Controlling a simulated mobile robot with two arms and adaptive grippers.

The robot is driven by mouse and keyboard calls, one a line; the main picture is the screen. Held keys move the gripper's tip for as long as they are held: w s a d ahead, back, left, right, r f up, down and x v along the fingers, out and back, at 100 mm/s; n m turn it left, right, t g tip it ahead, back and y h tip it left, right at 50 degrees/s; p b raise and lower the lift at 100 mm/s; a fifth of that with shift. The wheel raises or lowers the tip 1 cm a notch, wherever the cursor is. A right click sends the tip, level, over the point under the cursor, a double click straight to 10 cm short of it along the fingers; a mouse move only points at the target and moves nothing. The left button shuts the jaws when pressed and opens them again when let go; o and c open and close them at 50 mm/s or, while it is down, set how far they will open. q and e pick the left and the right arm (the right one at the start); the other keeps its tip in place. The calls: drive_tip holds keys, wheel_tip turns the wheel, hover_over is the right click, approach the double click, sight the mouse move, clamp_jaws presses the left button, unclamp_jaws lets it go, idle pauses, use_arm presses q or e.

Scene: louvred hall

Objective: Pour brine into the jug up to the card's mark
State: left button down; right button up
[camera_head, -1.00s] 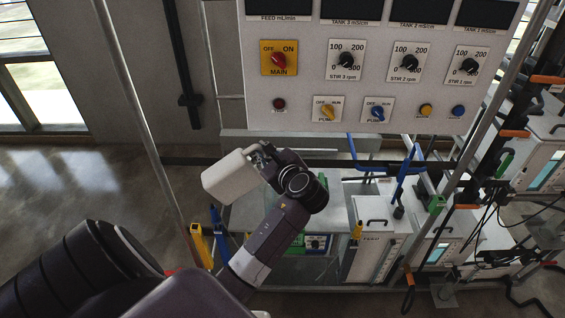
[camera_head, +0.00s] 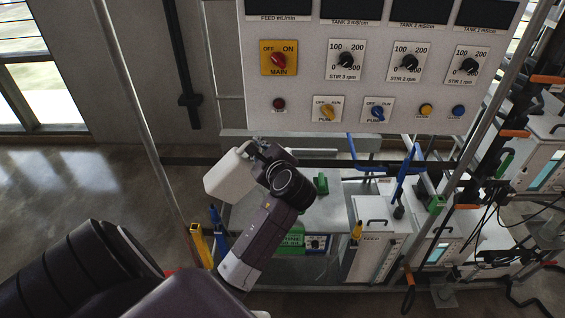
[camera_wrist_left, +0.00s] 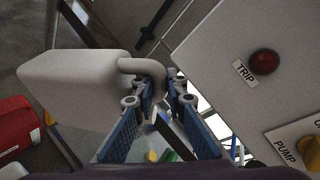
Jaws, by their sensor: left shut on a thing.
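My left gripper (camera_head: 261,150) is shut on the handle of a plain white container (camera_head: 229,176), held in the air left of the control panel. In the left wrist view the blue-padded fingers (camera_wrist_left: 165,97) close around the handle of the white container (camera_wrist_left: 75,88), whose body extends to the left. I cannot tell whether it is the jug or what it holds. A green label (camera_head: 291,240), partly hidden by my arm, shows letters ending in "INE" low on the bench. I cannot make out the card's mark. My right gripper is not in view.
The control panel (camera_head: 370,100) with knobs and switches hangs close to the right; its red TRIP lamp (camera_wrist_left: 264,62) is near the gripper. A metal post (camera_head: 140,125) stands left. A grey bench top (camera_head: 335,213) lies below. A red object (camera_wrist_left: 25,128) shows in the wrist view.

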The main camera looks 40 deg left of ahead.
sight(234, 156)
use_arm(q)
drive_tip(key=shift+s+a+r+n, duration=0.1)
drive_tip(key=shift+s+r+n, duration=0.2)
drive_tip(key=shift+r, duration=0.15)
drive_tip(key=shift+w, duration=0.1)
drive_tip(key=shift+s+a+r+n+t+h, duration=0.3)
drive_tip(key=shift+s+r+n+t, duration=0.2)
drive_tip(key=shift+n, duration=0.3)
drive_tip(key=shift+f, duration=0.1)
drive_tip(key=s+r, duration=0.1)
drive_tip(key=s+a+n, duration=0.1)
drive_tip(key=s+a+r+n+t, duration=0.1)
drive_tip(key=s, duration=0.1)
drive_tip(key=shift+r, duration=0.35)
drive_tip(key=shift+s+a+r+n, duration=0.1)
drive_tip(key=shift+s+r+n, duration=0.05)
drive_tip(key=shift+n, duration=0.15)
